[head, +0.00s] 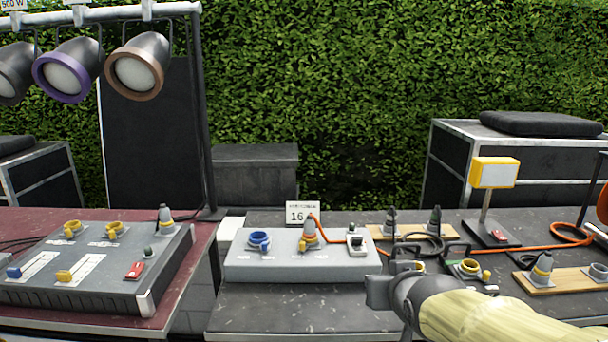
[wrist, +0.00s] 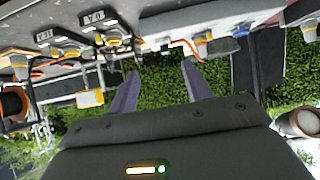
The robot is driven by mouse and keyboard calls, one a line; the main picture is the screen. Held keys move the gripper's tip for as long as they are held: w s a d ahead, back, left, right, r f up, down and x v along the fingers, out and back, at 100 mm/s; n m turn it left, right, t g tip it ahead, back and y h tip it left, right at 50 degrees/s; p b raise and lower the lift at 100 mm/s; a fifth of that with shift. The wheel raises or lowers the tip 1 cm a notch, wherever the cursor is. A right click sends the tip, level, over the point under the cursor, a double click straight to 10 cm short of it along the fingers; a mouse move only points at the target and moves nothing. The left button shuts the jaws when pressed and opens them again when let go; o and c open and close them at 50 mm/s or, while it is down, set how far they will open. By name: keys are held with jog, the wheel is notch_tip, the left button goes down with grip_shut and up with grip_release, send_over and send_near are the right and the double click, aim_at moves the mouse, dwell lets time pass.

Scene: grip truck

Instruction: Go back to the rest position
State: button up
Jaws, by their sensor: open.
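My gripper (head: 384,285) shows in the head view in front of the right end of the grey power box, above the table's front part. Its pale yellow sleeve runs off the lower right edge. In the wrist view my gripper (wrist: 160,72) has its two dark fingers spread apart, with only hedge visible between them. Nothing is held. The wrist view is upside down, with the tables along its top. The grey power box (head: 300,267) carries a blue socket, a grey plug with an orange cable and a switch.
A dimmer console (head: 95,275) with sliders sits on the red table at left. Stage lamps (head: 138,68) hang from a rail above it. At right are a yellow-framed lamp (head: 495,172), wooden connector boards (head: 560,281) and an orange cable. A number card (head: 298,215) reads 16.

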jog(key=s+f+g, duration=0.5)
jog(key=s+f, duration=0.1)
jog(key=f, duration=0.4)
jog(key=s+f+g, duration=0.4)
jog(key=s+f, duration=0.2)
jog(key=f, duration=0.4)
notch_tip(320, 180, up, 21)
jog(key=w+p, duration=0.1)
jog(key=p, duration=1.9)
jog(key=shift+p, duration=0.35)
jog(key=shift+f, duration=0.1)
jog(key=shift+c, duration=1.1)
jog(key=shift+d, duration=0.1)
jog(key=shift+c, duration=0.2)
